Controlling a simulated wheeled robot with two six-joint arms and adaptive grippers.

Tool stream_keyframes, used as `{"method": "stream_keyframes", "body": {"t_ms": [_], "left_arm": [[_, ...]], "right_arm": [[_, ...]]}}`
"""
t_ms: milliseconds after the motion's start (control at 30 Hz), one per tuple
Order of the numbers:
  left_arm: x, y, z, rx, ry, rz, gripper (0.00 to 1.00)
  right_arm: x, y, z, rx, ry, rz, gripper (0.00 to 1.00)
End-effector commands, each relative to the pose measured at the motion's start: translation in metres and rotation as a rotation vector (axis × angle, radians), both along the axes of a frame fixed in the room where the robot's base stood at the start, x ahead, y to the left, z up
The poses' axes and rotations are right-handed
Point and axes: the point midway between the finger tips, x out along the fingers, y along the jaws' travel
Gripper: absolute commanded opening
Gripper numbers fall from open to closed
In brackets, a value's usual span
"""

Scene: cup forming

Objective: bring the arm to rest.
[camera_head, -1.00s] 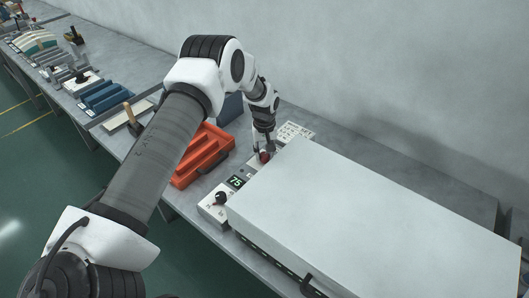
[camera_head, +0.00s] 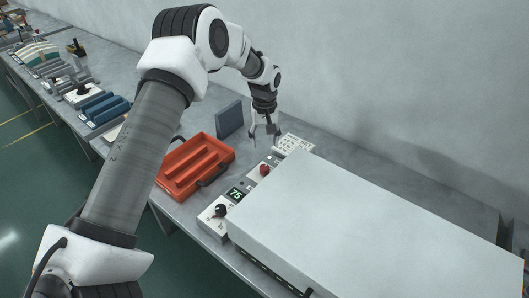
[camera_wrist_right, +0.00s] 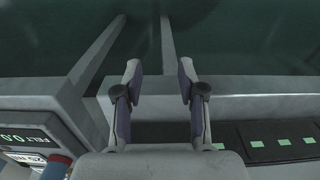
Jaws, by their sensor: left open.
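My left gripper (camera_head: 264,138) hangs in the head view with its fingers apart and nothing between them. It is above the bench, beyond the red knob (camera_head: 265,169) of the control panel and apart from it. The control panel also has a black knob (camera_head: 220,210) and a green display (camera_head: 235,194) reading 75. My left arm crosses the left half of this view and hides part of the bench. In the right wrist view, my right gripper (camera_wrist_right: 158,75) has its fingers well apart and holds nothing.
A large white box-shaped machine (camera_head: 370,220) fills the right of the bench. An orange tray (camera_head: 193,172) and an upright dark panel (camera_head: 230,120) stand left of the gripper. A white gridded card (camera_head: 296,143) lies close behind the knob. The wall is behind.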

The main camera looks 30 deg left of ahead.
Motion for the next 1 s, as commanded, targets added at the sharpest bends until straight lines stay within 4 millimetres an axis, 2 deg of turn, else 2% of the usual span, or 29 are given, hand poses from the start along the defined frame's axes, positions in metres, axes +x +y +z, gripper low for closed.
{"method": "stream_keyframes", "body": {"t_ms": [100, 567, 667, 1000], "left_arm": [[0.0, 0.0, 0.005, 0.0, 0.001, 0.0, 0.6], [0.0, 0.0, 0.006, 0.001, 0.001, 0.0, 0.6], [0.0, 0.0, 0.018, 0.0, 0.0, 0.0, 0.6], [0.0, 0.0, 0.078, 0.001, 0.001, 0.0, 0.6]], "right_arm": [[0.0, 0.0, 0.0, 0.0, 0.0, 0.0, 0.4], [0.0, 0.0, 0.001, 0.0, 0.0, 0.0, 0.4], [0.0, 0.0, 0.012, 0.0, 0.0, 0.0, 0.4], [0.0, 0.0, 0.072, 0.0, 0.0, 0.0, 0.4]]}}
